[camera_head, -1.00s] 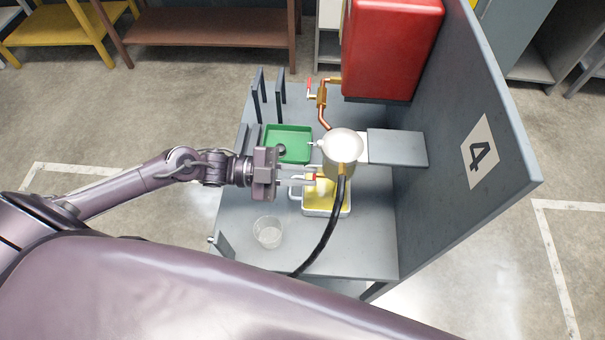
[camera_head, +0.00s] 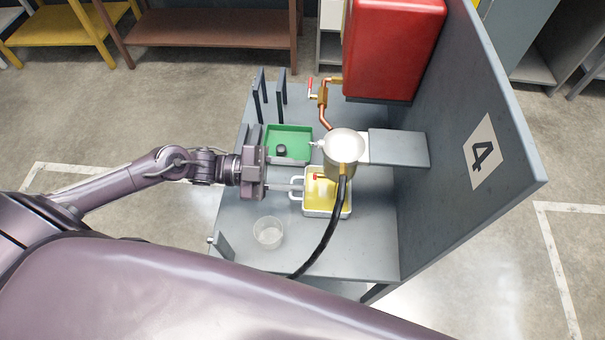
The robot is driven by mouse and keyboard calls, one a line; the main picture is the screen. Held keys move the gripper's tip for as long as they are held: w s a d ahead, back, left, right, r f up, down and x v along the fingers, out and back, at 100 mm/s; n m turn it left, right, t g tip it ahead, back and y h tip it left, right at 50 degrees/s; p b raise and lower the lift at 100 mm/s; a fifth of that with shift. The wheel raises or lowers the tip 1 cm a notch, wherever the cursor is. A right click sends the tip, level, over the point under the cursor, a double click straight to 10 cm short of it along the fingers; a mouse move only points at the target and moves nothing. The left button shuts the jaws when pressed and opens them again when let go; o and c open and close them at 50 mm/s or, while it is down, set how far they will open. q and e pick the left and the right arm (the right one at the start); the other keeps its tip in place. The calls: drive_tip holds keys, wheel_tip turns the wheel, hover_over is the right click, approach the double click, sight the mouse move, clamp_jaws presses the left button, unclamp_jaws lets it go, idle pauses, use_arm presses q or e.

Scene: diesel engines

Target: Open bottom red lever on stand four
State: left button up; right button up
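The stand marked 4 (camera_head: 483,152) holds a metal filter body (camera_head: 343,147) with a small red lever (camera_head: 319,177) low on its left side, above a yellow-filled white tray. A second red lever (camera_head: 310,88) sits higher on the copper pipe by the red tank. My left gripper (camera_head: 302,188) is left of the low lever, its fingers pointing right, with tips short of the lever by a small gap. The fingers look like one narrow bar here, so I cannot tell whether they are open. They appear empty. My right gripper is not in view.
The white tray with yellow inside (camera_head: 347,213) stands under the filter. A green tray (camera_head: 296,159) with a black part is behind my gripper. A clear cup (camera_head: 268,232) stands in front. A black hose (camera_head: 330,235) hangs from the filter. The red tank (camera_head: 395,45) is above.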

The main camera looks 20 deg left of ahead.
use_arm(q)
drive_tip(key=shift+b+v, duration=0.3)
drive_tip(key=shift+v, duration=2.4)
idle(5.3)
